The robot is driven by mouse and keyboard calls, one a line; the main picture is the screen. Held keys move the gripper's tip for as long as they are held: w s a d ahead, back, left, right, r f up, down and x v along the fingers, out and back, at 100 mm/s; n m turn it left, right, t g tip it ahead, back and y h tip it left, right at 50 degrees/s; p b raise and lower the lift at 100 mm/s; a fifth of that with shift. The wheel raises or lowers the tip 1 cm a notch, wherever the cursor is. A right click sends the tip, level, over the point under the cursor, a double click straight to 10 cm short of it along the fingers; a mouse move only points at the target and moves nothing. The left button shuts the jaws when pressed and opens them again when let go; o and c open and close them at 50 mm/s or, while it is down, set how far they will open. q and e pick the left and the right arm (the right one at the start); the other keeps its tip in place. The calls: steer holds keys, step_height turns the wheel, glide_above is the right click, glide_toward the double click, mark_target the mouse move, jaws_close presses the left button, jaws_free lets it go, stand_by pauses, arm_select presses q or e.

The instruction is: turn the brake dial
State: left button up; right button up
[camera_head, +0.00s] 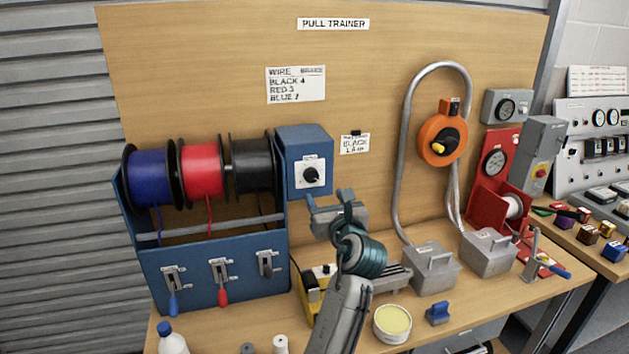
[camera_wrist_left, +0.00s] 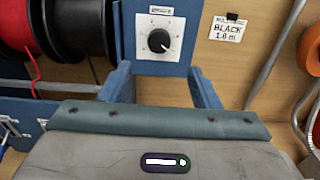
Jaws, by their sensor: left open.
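The brake dial (camera_head: 311,175) is a round black knob with a white pointer mark on a white plate. It is on the front of a blue box (camera_head: 317,141) to the right of the wire spools. The left wrist view shows the dial (camera_wrist_left: 159,41) close up, with its mark toward the lower right. My left gripper (camera_head: 328,197) is open and empty just below and in front of the dial. In the left wrist view its two blue-grey fingers (camera_wrist_left: 163,78) stand apart, below and either side of the dial, not visibly touching it. My right gripper is out of view.
A card (camera_head: 296,85) lists wire and brake: BLACK 4, RED 3, BLUE 7. Blue, red and black spools (camera_head: 252,163) sit left of the dial. An orange puller (camera_head: 441,140) and conduit stand right; a tin (camera_head: 393,324) is on the bench.

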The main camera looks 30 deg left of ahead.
mark_target(313, 178)
arm_select(q)
steer(key=p+x, duration=0.2)
steer(key=x, duration=0.6)
steer(key=shift+w+a+r+p, duration=0.1)
steer(key=shift+w+a+p, duration=0.15)
steer(key=shift+a+p, duration=0.05)
steer(key=shift+w+a, duration=0.35)
steer(key=shift+a, duration=0.1)
steer(key=c, duration=1)
